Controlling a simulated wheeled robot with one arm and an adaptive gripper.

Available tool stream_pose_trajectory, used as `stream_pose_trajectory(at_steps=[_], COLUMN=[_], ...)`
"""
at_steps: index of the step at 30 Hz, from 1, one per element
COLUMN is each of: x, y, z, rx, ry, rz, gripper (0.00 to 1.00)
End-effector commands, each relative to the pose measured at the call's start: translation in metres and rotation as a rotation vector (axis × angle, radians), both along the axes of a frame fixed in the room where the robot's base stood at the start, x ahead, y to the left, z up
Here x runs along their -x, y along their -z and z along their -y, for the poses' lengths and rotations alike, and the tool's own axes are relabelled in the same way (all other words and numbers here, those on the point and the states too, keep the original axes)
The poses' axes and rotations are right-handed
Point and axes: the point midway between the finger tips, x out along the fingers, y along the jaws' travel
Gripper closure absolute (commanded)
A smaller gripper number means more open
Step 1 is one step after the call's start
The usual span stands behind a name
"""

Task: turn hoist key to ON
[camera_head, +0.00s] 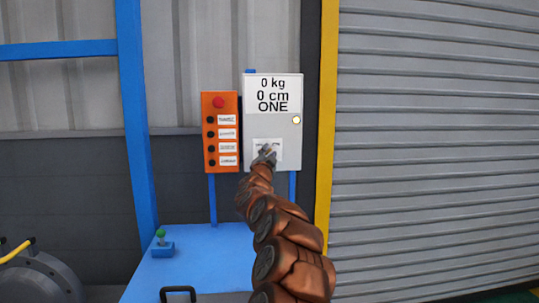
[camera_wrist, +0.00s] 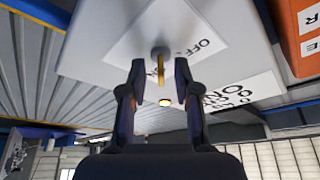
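The hoist key (camera_wrist: 160,70) is a thin brass-coloured piece in a round grey lock (camera_wrist: 160,52) on a white label (camera_wrist: 185,22) that reads OFF beside it; other lettering is hidden or unreadable. My gripper (camera_wrist: 160,80) is open in the wrist view. Its two dark fingertips stand on either side of the key, with a visible gap on each side. In the head view my gripper (camera_head: 265,155) is at the label on the light grey control box (camera_head: 285,120), and it hides the key there.
The box's display (camera_head: 272,93) reads 0 kg, 0 cm, ONE. A pale round lamp (camera_head: 296,120) is on its right side. An orange button panel (camera_head: 219,105) with a red button stands close on the left. A blue bench (camera_head: 200,260) and yellow post (camera_head: 327,120) are nearby.

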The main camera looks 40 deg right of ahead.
Motion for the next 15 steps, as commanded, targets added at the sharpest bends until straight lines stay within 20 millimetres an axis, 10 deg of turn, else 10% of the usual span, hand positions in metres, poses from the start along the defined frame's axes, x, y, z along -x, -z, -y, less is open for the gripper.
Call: stream_pose_trajectory(at_steps=[15], x=[0.008], y=[0.006], z=[-0.014], rx=[-0.003], ry=[-0.004], rz=[-0.003], gripper=[0.69])
